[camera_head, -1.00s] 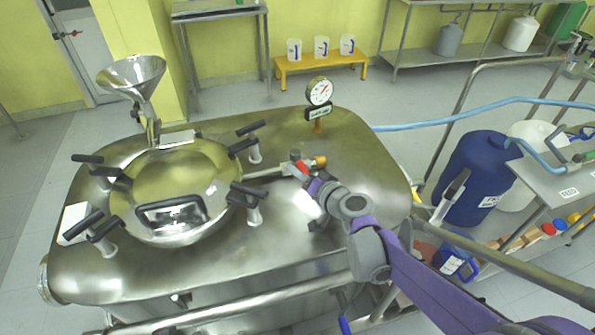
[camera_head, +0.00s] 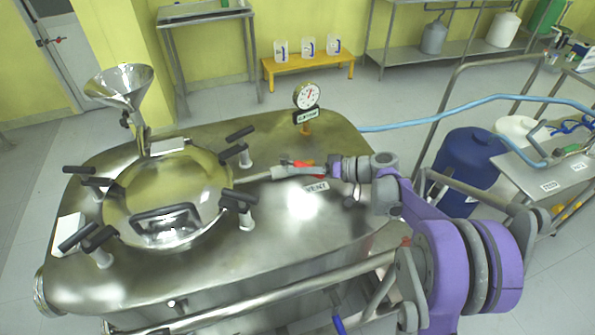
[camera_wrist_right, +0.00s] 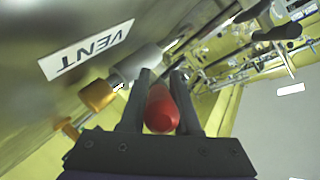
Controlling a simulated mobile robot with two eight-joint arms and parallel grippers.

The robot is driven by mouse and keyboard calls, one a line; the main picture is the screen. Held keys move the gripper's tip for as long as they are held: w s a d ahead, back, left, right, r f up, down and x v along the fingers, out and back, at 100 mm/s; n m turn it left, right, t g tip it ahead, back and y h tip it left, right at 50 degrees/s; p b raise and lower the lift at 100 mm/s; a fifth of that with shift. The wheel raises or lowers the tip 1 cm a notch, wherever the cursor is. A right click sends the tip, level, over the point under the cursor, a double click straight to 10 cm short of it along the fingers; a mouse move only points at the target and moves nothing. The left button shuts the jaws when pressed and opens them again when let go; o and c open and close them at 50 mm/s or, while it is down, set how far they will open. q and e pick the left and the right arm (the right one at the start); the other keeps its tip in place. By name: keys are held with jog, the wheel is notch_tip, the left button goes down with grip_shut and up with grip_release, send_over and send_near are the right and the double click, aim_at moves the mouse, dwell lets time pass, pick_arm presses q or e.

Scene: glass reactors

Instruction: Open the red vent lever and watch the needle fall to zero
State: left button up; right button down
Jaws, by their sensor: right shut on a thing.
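The red vent lever (camera_head: 303,164) sits on the vent valve, on a short pipe beside the domed lid of the steel vessel. My right gripper (camera_head: 331,170) comes in from the right and is shut on the lever. In the right wrist view, the red lever (camera_wrist_right: 162,108) lies between the two dark fingers, its rounded end facing the camera. The white VENT label (camera_wrist_right: 88,50) and a brass fitting (camera_wrist_right: 97,95) are beside it. The round gauge (camera_head: 306,96) stands upright behind the valve; its needle is too small to read exactly. My left gripper is out of view.
The steel vessel top (camera_head: 300,225) carries a domed lid (camera_head: 170,190) with several black-handled clamps and a funnel (camera_head: 120,85). A blue hose (camera_head: 440,115) runs right from behind the gauge. A blue drum (camera_head: 465,165) stands right of the vessel.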

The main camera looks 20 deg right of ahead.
jog(key=shift+w+d+n+g+y, duration=0.15)
jog(key=shift+n+g+y, duration=0.15)
jog(key=shift+g, duration=0.1)
jog(key=c, duration=0.6)
grip_release()
